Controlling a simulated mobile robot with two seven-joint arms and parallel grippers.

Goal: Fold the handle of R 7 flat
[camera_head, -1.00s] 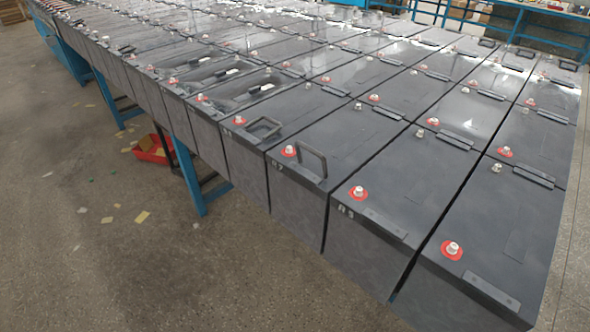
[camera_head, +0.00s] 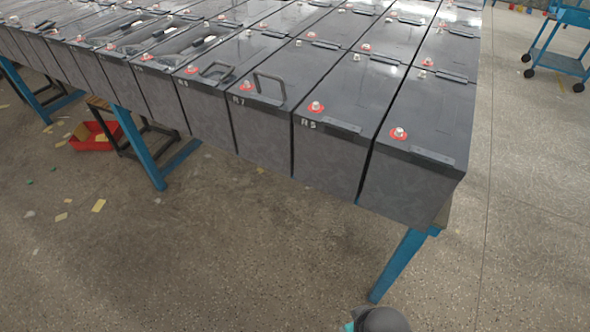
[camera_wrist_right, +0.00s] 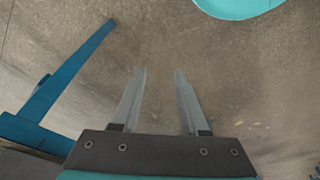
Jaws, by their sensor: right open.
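The battery marked R 7 (camera_head: 262,125) stands in the front row in the head view, left of the one marked R 8 or R 9 (camera_head: 328,152); the digit is hard to read. Its black handle (camera_head: 270,87) stands up from the top, near the red-ringed terminal (camera_head: 246,86). My right gripper (camera_wrist_right: 156,72) is open and empty in the right wrist view, over bare floor and apart from the batteries. A dark rounded part of mine shows at the bottom of the head view. My left gripper is not in view.
The batteries stand close together on a blue-legged table (camera_head: 400,262). The neighbouring battery's handle (camera_head: 216,71) is also partly raised. A red tray (camera_head: 92,136) lies on the floor at left. A blue cart (camera_head: 560,45) stands at far right.

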